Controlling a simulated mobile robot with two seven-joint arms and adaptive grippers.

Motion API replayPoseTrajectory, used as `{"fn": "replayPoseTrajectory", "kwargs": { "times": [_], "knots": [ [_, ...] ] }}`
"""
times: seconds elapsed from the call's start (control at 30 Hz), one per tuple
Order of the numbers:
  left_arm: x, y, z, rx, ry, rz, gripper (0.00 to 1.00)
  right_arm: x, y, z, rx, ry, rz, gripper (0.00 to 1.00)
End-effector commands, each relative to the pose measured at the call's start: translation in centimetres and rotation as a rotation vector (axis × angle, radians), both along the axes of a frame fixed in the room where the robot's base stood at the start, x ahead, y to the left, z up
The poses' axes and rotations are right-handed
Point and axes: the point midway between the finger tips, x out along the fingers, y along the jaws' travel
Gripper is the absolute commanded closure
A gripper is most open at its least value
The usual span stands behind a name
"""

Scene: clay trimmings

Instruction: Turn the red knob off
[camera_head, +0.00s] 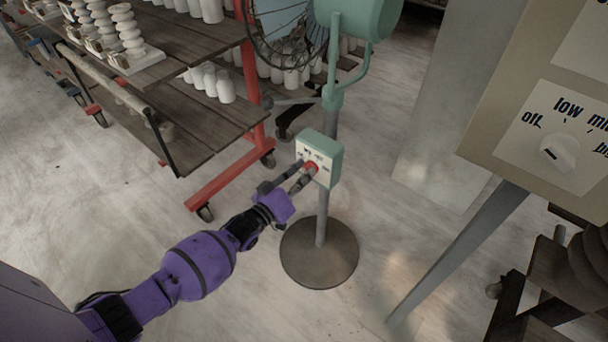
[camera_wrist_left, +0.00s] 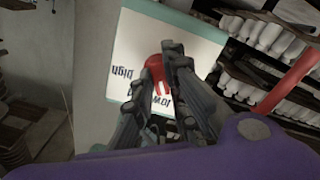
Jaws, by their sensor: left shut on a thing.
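The red knob (camera_head: 311,168) is on the white front face of a green control box (camera_head: 330,155) on the post of a standing fan. In the left wrist view the knob (camera_wrist_left: 155,68) shows partly, between and behind the fingers, on a white panel (camera_wrist_left: 135,52) with the words "low" and "high". My left gripper (camera_head: 302,172) reaches in from the lower left, its fingertips at the knob and shut on it. The fingers hide part of the knob and some of the panel's lettering. My right gripper is not in view.
The fan's round base (camera_head: 320,265) stands on the pale floor. A red-framed wheeled rack (camera_head: 225,175) with white pots is at the left. A beige panel with a white dial (camera_head: 558,152) and a slanted leg (camera_head: 455,255) are at the right. Floor in front is clear.

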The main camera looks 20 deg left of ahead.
Motion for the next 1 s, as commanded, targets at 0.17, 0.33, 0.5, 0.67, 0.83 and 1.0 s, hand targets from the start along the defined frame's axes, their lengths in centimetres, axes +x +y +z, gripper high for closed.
{"fn": "replayPoseTrajectory", "kwargs": {
  "times": [0.17, 0.33, 0.5, 0.67, 0.83, 1.0],
  "knots": [
    [0.0, 0.0, -0.1, -0.154, 0.057, 0.000, 1.00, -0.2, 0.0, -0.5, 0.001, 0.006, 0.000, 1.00],
    [-0.1, 0.0, -0.1, -0.297, 0.108, -0.001, 1.00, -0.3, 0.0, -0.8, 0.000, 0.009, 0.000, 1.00],
    [0.0, 0.0, -0.1, -0.415, 0.152, 0.000, 1.00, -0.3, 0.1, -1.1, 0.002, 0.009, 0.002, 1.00],
    [0.0, 0.0, -0.1, -0.502, 0.183, 0.000, 1.00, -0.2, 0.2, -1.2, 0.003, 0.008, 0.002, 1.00],
    [0.0, 0.0, -0.1, -0.559, 0.204, 0.001, 1.00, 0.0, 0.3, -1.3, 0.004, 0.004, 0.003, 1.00],
    [0.0, 0.0, 0.0, -0.586, 0.214, 0.001, 1.00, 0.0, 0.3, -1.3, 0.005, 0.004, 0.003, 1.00]
  ]
}}
